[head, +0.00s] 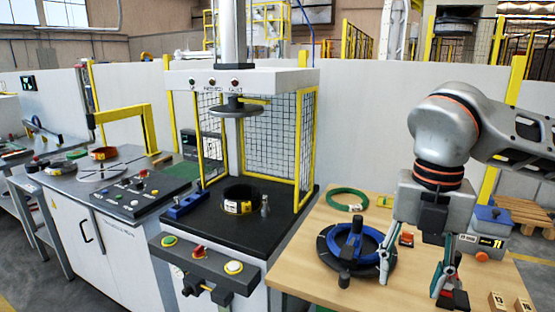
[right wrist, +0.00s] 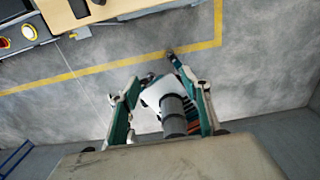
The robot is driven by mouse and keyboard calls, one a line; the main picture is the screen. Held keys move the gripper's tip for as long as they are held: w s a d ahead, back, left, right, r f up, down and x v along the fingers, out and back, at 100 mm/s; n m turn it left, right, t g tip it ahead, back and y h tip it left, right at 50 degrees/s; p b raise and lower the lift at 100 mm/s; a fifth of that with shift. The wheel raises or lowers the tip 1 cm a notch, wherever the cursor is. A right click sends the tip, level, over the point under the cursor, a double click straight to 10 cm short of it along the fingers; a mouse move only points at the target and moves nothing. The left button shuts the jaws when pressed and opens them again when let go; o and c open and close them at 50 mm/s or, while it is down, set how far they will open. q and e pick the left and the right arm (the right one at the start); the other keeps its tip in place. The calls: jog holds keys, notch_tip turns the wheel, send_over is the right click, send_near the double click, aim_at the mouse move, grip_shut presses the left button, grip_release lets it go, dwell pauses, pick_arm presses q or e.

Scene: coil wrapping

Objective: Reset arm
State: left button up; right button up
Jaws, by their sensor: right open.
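My right gripper (head: 414,278) hangs with its fingers pointing down over the right part of the wooden table (head: 330,290). Its fingers are apart and nothing shows held between them. In the right wrist view the gripper (right wrist: 145,80) has its teal-lined fingers spread, with grey floor and a yellow line beyond. My left gripper is not in view.
A green coil (head: 346,199) lies at the table's back. Small numbered blocks (head: 497,302) lie at front right.

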jog(key=s+a+f+n+g+y, duration=0.3)
jog(key=s+a+y, duration=0.15)
jog(key=a, duration=0.45)
jog(key=s+a+f+n+g+y, duration=0.25)
jog(key=s+a, duration=0.25)
jog(key=a, duration=0.4)
jog(key=a+r+m+y, duration=0.2)
jog(key=a+r+y, duration=0.5)
jog(key=a+y, duration=0.45)
jog(key=w+d+f+m+t+y, duration=0.4)
jog(key=w+d+m+t, duration=0.3)
jog(key=w+m+t, duration=0.55)
jog(key=w+d+f+m+t+h, duration=0.1)
jog(key=d+f+m+t+h, duration=0.35)
jog(key=f+m, duration=0.2)
jog(key=w+d+f+m+t+h, duration=0.2)
jog(key=d+f+m+t+h, duration=0.1)
jog(key=f+m+t+h, duration=0.3)
jog(key=s+d+f+m+g+h, duration=0.1)
jog(key=s+d+f+g+h, duration=0.1)
jog(key=f, duration=0.8)
jog(key=s+d+f+m+g+h, duration=0.2)
jog(key=s+d+f+h, duration=0.2)
jog(key=s+d+f, duration=0.3)
jog(key=s+d+f+m+g+h, duration=0.2)
jog(key=s+f, duration=0.4)
jog(key=f, duration=0.8)
jog(key=shift+s+d+g+h, duration=0.4)
jog(key=shift+d+h, duration=0.2)
jog(key=shift+d, duration=0.6)
